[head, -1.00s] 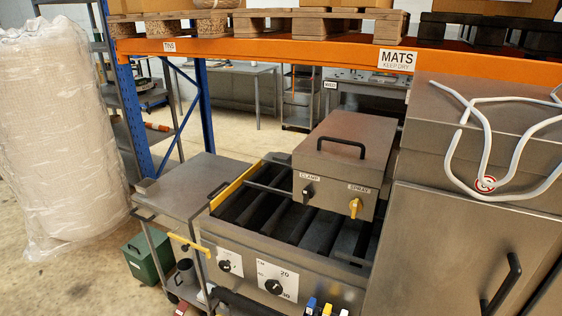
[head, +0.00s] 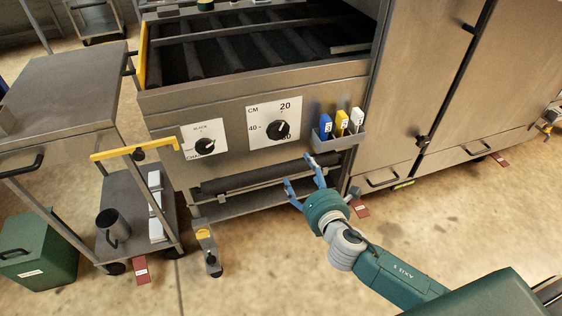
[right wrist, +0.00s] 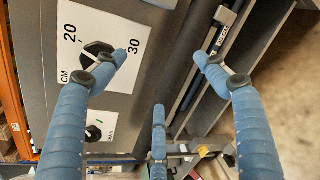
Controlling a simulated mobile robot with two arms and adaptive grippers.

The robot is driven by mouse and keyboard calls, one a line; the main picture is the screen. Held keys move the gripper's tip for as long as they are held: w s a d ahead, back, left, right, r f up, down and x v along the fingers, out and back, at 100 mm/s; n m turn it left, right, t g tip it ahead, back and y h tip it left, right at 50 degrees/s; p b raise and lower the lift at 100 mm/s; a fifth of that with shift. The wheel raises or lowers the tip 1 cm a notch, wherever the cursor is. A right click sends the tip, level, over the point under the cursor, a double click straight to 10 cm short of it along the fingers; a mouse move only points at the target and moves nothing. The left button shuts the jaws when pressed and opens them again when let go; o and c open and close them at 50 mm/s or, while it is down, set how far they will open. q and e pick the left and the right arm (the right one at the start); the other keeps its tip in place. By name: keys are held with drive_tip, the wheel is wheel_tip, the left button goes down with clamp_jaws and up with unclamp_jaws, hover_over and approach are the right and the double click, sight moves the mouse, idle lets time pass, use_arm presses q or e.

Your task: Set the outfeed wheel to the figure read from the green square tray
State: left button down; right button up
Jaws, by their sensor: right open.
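A dial marked CM with a black knob (head: 278,129) is on a white plate on the machine front. Its figures read 20 at the top, 40 at the left and a partly hidden one, which reads 30 in the right wrist view. The knob also shows in the right wrist view (right wrist: 98,53). I cannot tell its exact setting. A smaller dial (head: 204,145) with a green mark sits to its left. My right gripper (head: 301,177) is open and empty, below and right of the CM dial, apart from it. The green square tray and my left gripper are not in view.
A holder (head: 340,142) with blue, yellow and white pieces hangs right of the dial. A trolley (head: 125,205) with a yellow handle stands left, beside a green bin (head: 38,250). A steel cabinet (head: 425,80) stands right.

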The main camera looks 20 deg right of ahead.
drive_tip(key=a+r+n+t+y+b, duration=0.1)
drive_tip(key=a+r+n+t+b, duration=0.25)
drive_tip(key=r, duration=0.35)
approach(279, 132)
drive_tip(key=w, duration=0.3)
drive_tip(key=shift+g, duration=0.35)
drive_tip(key=w, duration=0.4)
drive_tip(key=shift+w+a+r+b, duration=0.1)
drive_tip(key=shift+r+b, duration=0.15)
drive_tip(key=shift+b, duration=0.05)
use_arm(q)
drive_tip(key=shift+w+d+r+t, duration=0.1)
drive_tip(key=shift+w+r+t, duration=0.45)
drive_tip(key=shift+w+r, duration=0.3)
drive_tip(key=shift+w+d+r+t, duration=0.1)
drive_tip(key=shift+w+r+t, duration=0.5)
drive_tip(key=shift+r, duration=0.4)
use_arm(e)
drive_tip(key=shift+w, duration=0.55)
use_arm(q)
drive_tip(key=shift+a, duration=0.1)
use_arm(e)
drive_tip(key=c, duration=1.1)
